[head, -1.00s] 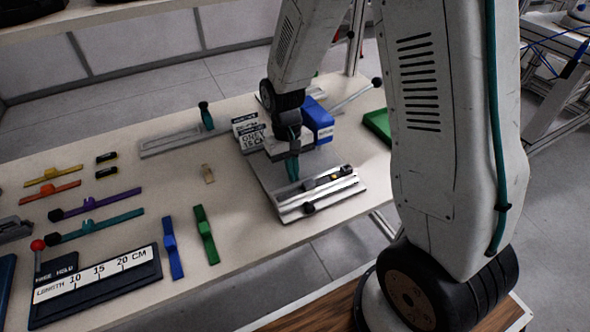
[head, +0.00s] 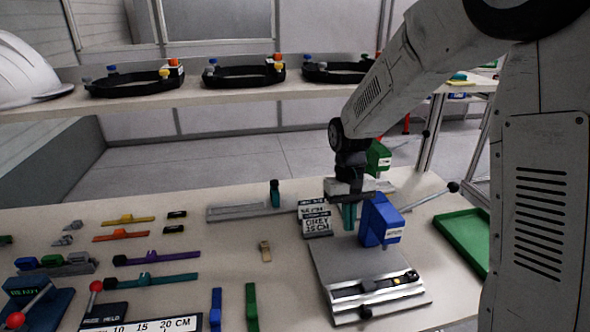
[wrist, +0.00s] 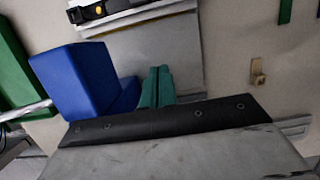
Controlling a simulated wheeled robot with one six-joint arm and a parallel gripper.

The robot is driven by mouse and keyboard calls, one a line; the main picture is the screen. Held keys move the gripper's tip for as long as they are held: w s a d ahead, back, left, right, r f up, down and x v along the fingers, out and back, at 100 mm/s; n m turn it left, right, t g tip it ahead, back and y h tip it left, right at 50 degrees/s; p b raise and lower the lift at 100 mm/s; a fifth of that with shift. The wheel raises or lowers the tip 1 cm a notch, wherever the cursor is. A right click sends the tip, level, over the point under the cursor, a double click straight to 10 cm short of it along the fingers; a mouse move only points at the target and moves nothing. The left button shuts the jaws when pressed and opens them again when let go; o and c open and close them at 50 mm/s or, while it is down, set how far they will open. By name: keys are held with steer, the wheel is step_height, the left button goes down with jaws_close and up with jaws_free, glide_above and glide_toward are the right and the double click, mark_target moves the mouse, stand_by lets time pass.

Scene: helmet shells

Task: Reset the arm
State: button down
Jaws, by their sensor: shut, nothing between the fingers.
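My arm reaches in from the right in the head view and bends down over the table. My gripper (head: 349,217) has teal fingers, pressed together with nothing between them. It hangs behind and left of the blue block (head: 380,220) of the metal fixture (head: 350,258), beside a small printed sign (head: 316,220). In the wrist view the gripper (wrist: 157,82) shows its closed teal tips to the right of the blue block (wrist: 78,78). Whether the fingers touch anything below is hidden.
A green tray (head: 468,240) lies at the right of the table. A lever with a dark knob (head: 453,187) sticks out near it. Coloured bars, such as a purple one (head: 155,257), lie at left. A shelf (head: 230,92) with black rings runs behind.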

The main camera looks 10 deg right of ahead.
steer(key=s+r+t, duration=0.1)
steer(key=s+r, duration=0.4)
steer(key=s, duration=0.3)
steer(key=s+d+r+t, duration=0.1)
steer(key=s+r, duration=0.4)
steer(key=s, duration=0.4)
steer(key=s+d+r+t, duration=0.1)
steer(key=s+r+t, duration=0.1)
steer(key=s+r, duration=0.3)
steer(key=s, duration=0.3)
steer(key=shift+s+r, duration=0.15)
steer(key=shift+s, duration=0.2)
